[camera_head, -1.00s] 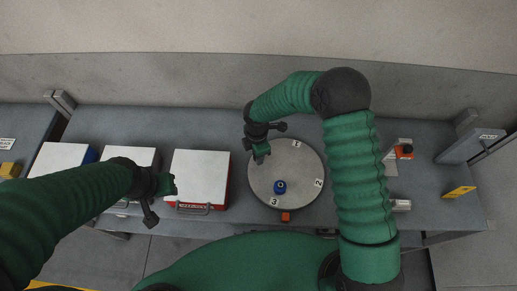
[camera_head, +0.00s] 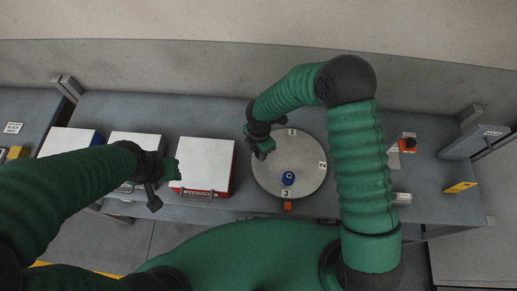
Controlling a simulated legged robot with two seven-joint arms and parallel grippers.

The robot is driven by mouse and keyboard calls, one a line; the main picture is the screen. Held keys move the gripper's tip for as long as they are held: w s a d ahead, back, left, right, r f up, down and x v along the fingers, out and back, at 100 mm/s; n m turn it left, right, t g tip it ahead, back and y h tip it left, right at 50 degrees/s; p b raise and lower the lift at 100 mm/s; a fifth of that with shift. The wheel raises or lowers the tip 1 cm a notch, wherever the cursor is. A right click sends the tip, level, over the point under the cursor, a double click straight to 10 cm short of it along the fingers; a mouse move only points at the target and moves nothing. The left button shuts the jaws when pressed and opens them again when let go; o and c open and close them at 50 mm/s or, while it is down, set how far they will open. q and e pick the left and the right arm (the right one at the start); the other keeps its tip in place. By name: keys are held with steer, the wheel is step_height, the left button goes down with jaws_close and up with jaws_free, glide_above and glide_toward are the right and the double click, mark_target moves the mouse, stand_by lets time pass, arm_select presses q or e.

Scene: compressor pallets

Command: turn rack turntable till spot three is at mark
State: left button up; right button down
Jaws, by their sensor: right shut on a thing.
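The round grey rack turntable (camera_head: 310,180) lies on the bench with number labels on its rim. Label 3 (camera_head: 286,193) is at the near edge, directly in line with the small orange mark (camera_head: 287,206). Label 1 (camera_head: 292,132) is at the far edge and label 2 (camera_head: 322,165) at the right. A blue ringed part (camera_head: 288,178) sits on the disc just behind label 3. My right gripper (camera_head: 263,152) is shut at the disc's upper left; what it grips there is hidden. My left gripper (camera_head: 174,170) hangs by the boxes; its jaws are too small to read.
A white-topped red box (camera_head: 207,163) stands left of the turntable, with another white-topped box (camera_head: 140,147) and a blue one (camera_head: 70,140) further left. An orange-topped device (camera_head: 408,144) and a yellow sign (camera_head: 460,187) are at the right.

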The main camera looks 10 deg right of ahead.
steer(key=shift+w+d, duration=0.1)
steer(key=c, duration=1.5)
jaws_free()
steer(key=o, duration=0.4)
steer(key=shift+o, duration=0.2)
step_height(320, 180, up, 17)
steer(key=b, duration=0.1)
steer(key=shift+f, duration=0.1)
steer(key=s+d+f+m+t+b, duration=0.2)
steer(key=s+d+m, duration=1)
steer(key=m, duration=1.2)
step_height(320, 180, down, 3)
steer(key=shift+d+r+t+b, duration=0.1)
steer(key=shift+d+t+b, duration=0.35)
steer(key=shift+b, duration=0.65)
